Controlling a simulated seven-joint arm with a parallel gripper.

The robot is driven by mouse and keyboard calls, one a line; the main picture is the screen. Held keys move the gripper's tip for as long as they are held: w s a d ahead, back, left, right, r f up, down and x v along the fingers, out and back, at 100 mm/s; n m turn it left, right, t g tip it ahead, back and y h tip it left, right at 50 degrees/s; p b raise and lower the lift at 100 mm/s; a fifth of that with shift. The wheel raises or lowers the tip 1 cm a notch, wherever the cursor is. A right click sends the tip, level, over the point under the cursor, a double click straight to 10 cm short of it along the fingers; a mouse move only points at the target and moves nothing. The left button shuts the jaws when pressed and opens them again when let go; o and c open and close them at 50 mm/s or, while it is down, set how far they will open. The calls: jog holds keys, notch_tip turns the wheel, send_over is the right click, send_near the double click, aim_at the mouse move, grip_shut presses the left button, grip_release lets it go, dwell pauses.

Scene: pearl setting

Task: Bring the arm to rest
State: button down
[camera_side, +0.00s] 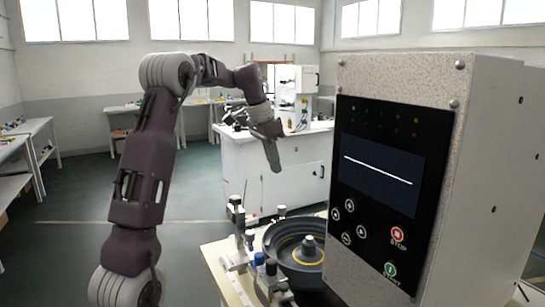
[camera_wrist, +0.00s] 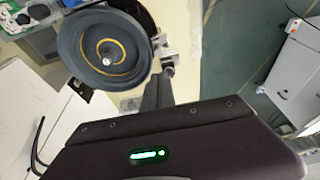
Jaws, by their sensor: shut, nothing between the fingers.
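My gripper (camera_side: 273,158) hangs from the raised, bent arm in the side view, its fingers pointing down. It is in the air, left of the control box and above the level of the work table, touching nothing that I can see. The fingers are together and hold nothing. In the wrist view the dark closed fingers (camera_wrist: 158,92) show in the middle, beyond my wrist housing with its green light. The fingertips point toward the round bowl but look apart from it.
A dark round bowl feeder (camera_side: 290,262) with a yellow ring stands on the small work table (camera_side: 214,252); it also shows in the wrist view (camera_wrist: 88,58). A large control box (camera_side: 470,170) with a screen fills the right. White cabinets (camera_side: 250,180) stand behind. Floor at left is clear.

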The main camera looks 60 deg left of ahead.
jog(key=shift+v, duration=1.55)
